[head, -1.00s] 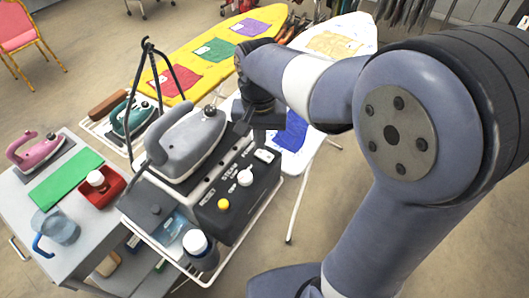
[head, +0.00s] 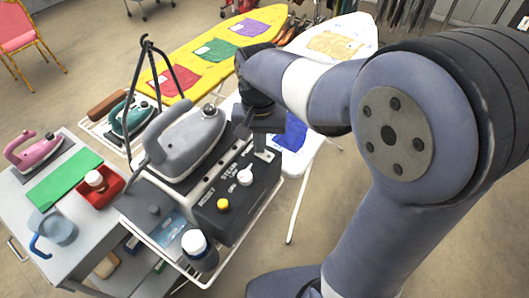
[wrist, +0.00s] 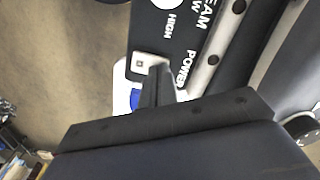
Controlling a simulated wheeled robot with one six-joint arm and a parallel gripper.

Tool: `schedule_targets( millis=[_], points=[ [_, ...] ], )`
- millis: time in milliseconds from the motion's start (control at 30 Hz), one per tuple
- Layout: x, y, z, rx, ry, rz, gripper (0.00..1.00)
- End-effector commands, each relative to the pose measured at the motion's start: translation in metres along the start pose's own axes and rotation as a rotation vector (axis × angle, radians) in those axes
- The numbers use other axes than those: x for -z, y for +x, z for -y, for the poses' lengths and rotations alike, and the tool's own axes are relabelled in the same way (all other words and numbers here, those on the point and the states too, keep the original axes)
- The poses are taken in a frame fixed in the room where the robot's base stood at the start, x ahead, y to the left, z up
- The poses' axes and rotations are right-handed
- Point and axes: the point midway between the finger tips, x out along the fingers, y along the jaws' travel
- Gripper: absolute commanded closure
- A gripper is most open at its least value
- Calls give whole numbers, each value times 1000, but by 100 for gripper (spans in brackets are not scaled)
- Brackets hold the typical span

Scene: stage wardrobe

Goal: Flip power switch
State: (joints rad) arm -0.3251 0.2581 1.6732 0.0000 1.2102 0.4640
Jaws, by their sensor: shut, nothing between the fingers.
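The power switch (wrist: 141,62) is a pale rocker plate at the end of the steam station's black panel, beside the word POWER in the wrist view. My gripper (wrist: 157,68) is shut and empty, its fingertips over the right part of the switch plate. I cannot tell whether they touch it. In the head view my gripper (head: 261,151) points down at the panel's far right corner and hides most of the switch. The steam station (head: 210,213) also carries a white knob (head: 245,176) and a yellow button (head: 223,205).
A large grey iron (head: 188,138) rests on the station, left of my gripper. A dark bottle with a white cap (head: 195,242) stands in front. A grey cart (head: 22,192) is at left. Ironing boards, one yellow (head: 165,73), stand behind; open floor lies at right.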

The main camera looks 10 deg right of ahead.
Motion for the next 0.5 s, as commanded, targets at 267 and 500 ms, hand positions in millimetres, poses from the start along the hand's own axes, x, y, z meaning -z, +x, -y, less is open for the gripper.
schedule_targets(
  millis=[267, 500],
  points=[
    [0, 5, 0, -1, 0, 1, 100],
    [0, -3, 0, -1, 0, 2, 100]
  ],
)
